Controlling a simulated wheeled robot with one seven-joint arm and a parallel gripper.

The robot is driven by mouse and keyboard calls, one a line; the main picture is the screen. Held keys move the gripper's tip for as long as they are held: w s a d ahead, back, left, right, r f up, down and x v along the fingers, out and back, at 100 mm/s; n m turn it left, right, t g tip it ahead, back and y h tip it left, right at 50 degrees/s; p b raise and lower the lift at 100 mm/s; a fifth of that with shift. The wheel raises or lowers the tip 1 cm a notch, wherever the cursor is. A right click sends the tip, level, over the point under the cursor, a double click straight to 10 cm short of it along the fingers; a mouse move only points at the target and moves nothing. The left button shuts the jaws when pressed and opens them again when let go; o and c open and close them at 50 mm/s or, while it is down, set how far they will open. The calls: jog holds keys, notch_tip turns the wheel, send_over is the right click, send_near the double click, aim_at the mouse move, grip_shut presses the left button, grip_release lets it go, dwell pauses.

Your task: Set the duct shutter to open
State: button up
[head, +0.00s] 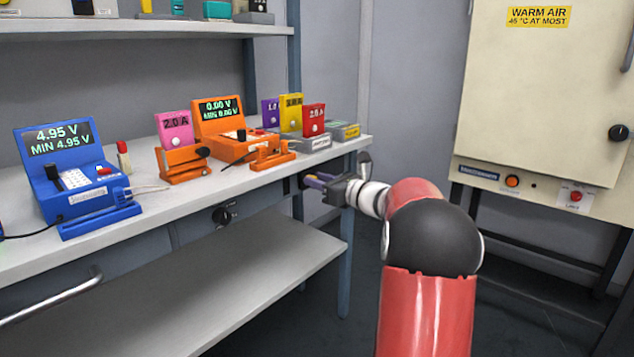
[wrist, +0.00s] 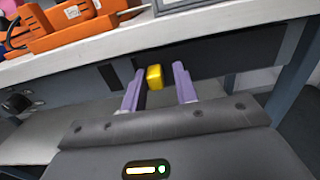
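A small yellow knob (wrist: 155,77) sits at the dark front strip under the bench top in the wrist view; I cannot tell for sure that it is the duct shutter's handle. My gripper (wrist: 159,70) is open, with its two purple fingers on either side of the yellow knob. The knob is nearer the left finger, with a clear gap to the right finger. In the head view my gripper (head: 311,181) is at the bench's front edge near its right end, and the yellow knob is hidden there. No open or closed marking can be read.
The bench top (head: 240,185) overhangs the dark strip close above my fingers. A black round knob (head: 222,215) is further left under the edge. An orange tester (head: 237,140) and a blue tester (head: 75,180) stand on the bench. A warm-air cabinet (head: 545,100) stands at right.

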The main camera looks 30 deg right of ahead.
jog(key=shift+o, duration=0.6)
jog(key=v, duration=0.7)
jog(key=shift+s, duration=0.4)
jog(key=s+a+f+n+g+p, duration=0.1)
jog(key=s+a+n+g, duration=0.3)
jog(key=a, duration=0.5)
jog(key=s+a+n+g+p, duration=0.1)
jog(key=s+a+n+g, duration=0.1)
jog(key=s+a+n, duration=0.35)
jog(key=s+a+f+n+g+p, duration=0.1)
jog(key=s+a+n+g, duration=0.4)
jog(key=a, duration=0.6)
jog(key=s+a+f+n+h+p, duration=0.1)
jog(key=s+f+n+h, duration=0.1)
jog(key=s+n, duration=0.6)
jog(key=s+a+f+n+h, duration=0.1)
jog(key=s+n+h, duration=0.3)
jog(key=s+n, duration=0.4)
jog(key=shift+f+n+p, duration=0.35)
jog(key=shift+f+n, duration=0.4)
jog(key=shift+f, duration=0.15)
